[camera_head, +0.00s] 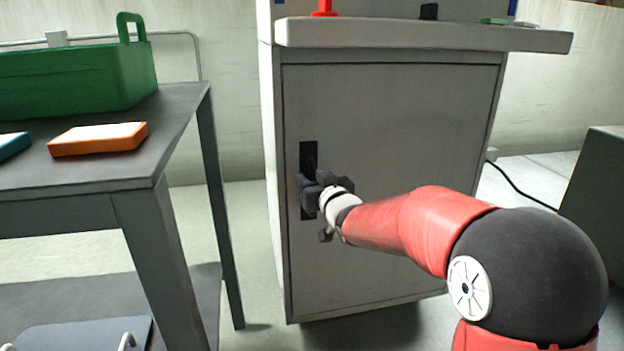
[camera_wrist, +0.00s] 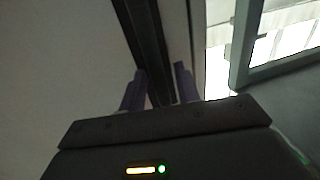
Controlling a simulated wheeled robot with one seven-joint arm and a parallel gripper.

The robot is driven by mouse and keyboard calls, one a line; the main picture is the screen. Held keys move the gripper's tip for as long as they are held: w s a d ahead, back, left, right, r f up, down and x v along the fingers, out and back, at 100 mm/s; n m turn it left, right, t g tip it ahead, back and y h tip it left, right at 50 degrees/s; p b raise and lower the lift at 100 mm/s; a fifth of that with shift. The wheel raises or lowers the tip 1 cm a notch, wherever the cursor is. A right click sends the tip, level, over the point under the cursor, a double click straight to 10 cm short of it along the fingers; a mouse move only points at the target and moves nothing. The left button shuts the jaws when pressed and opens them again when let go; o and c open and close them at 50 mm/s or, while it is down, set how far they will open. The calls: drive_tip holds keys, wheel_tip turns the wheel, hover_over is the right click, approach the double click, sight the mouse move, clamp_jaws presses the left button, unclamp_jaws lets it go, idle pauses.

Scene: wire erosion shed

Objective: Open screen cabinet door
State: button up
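The screen cabinet door (camera_head: 390,150) is a flat grey panel that looks closed in its frame. A tall black handle (camera_head: 309,157) is set near its left edge. My gripper (camera_head: 310,190) is at the handle's lower half and hides part of it. In the wrist view the two purple-grey fingertips (camera_wrist: 158,88) stand apart, one on each side of the black handle strip (camera_wrist: 143,30). I cannot tell whether they touch the handle.
A dark grey table (camera_head: 175,110) stands at the left, with a green toolbox (camera_head: 75,80) and an orange-edged block (camera_head: 98,139) on it. A pale ledge (camera_head: 420,36) juts out above the door. Floor shows between table and cabinet. A grey box (camera_head: 598,190) stands at the right.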

clamp_jaws()
idle(0.4)
